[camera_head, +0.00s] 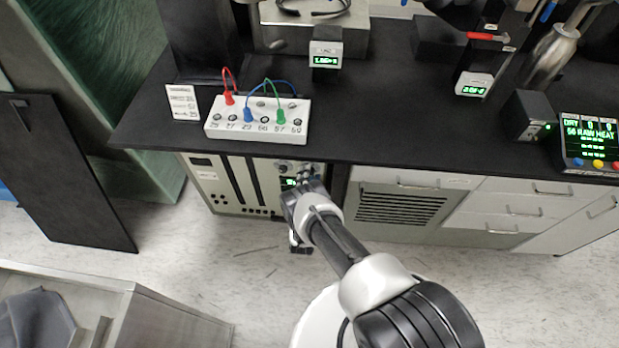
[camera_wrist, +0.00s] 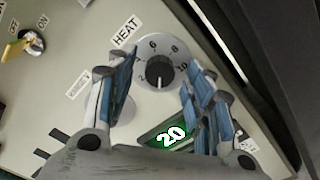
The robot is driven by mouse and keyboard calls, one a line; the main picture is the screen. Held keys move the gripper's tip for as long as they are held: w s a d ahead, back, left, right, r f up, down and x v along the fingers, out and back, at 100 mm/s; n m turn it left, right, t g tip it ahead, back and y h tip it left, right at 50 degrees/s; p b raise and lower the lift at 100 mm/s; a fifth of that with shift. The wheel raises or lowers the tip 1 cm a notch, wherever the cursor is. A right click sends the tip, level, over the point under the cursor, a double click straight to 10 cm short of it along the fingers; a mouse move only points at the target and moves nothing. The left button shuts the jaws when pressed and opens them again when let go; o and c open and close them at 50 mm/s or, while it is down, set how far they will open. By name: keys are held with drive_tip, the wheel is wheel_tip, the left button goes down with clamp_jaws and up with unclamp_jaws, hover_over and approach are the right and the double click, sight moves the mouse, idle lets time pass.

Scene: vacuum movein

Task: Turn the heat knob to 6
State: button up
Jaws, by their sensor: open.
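The heat knob (camera_wrist: 159,72) is black, on a round grey dial with numbers around it, beside a HEAT label (camera_wrist: 126,31) in the wrist view. The 6 shows at the dial's upper part; the knob's pointer is too small to read surely. My gripper (camera_wrist: 160,66) is open, its blue-padded fingers on either side of the dial, with nothing between them clearly touched. A green display (camera_wrist: 170,136) below the knob reads 20. In the head view the knob area on the cabinet front (camera_head: 213,184) is mostly hidden by my arm.
A brass key-like switch (camera_wrist: 30,43) with ON and OFF labels is at the wrist view's upper left. The black countertop (camera_head: 400,140) overhangs the panel. A white socket box (camera_head: 258,118) with coloured leads stands above. Drawers (camera_head: 500,210) lie to the right.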

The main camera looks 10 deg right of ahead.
drive_tip(key=shift+c, duration=0.6)
drive_tip(key=c, duration=1)
drive_tip(key=shift+o, duration=0.2)
